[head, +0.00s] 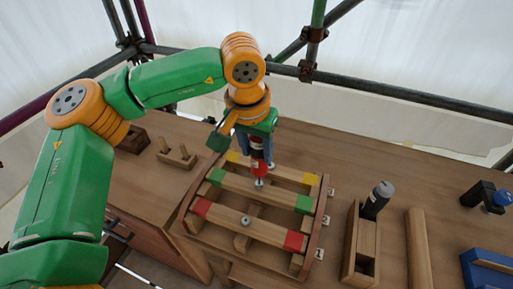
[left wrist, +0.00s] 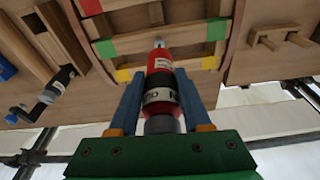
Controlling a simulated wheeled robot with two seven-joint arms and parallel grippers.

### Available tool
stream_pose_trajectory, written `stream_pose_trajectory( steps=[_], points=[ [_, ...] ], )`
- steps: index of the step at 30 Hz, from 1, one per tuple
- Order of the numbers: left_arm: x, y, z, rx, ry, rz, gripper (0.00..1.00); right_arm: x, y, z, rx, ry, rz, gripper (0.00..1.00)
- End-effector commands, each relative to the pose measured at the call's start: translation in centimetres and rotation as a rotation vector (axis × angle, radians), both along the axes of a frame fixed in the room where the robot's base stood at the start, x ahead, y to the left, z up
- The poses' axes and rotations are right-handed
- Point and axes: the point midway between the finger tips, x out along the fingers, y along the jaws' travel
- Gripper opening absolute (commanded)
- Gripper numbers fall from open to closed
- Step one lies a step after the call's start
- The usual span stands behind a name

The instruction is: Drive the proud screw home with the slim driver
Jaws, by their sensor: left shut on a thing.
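My left gripper (head: 262,150) points down with its blue fingers shut on a red driver (head: 257,168) with black and white bands. The left wrist view shows the driver (left wrist: 160,85) between both fingers. Its tip is at the middle of the green-ended bar (head: 235,187), over a small grey screw (head: 259,183); whether they touch is unclear. Another grey screw (head: 246,219) shows on the red-ended bar (head: 270,231). A third (head: 271,166) shows beside the driver on the yellow-ended bar (head: 292,175). How proud each screw stands I cannot tell. My right gripper is out of view.
The bars lie in a wooden frame (head: 318,235) with number tags on its right side. A wooden rack (head: 350,245) with a dark cylinder (head: 376,202) stands right of it. Farther right are a wooden bar (head: 418,250) and a blue tray (head: 478,262). A pegged block (head: 177,157) is at left.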

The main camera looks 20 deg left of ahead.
Motion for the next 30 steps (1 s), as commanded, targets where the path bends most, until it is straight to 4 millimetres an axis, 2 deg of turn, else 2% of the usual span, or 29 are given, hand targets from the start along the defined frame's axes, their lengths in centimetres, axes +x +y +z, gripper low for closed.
stream_pose_trajectory(
  steps=[30],
  points=[
    [0.01, -0.04, -1.01, 0.000, 0.001, 0.000, 0.00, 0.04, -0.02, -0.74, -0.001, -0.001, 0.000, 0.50]
  ],
)
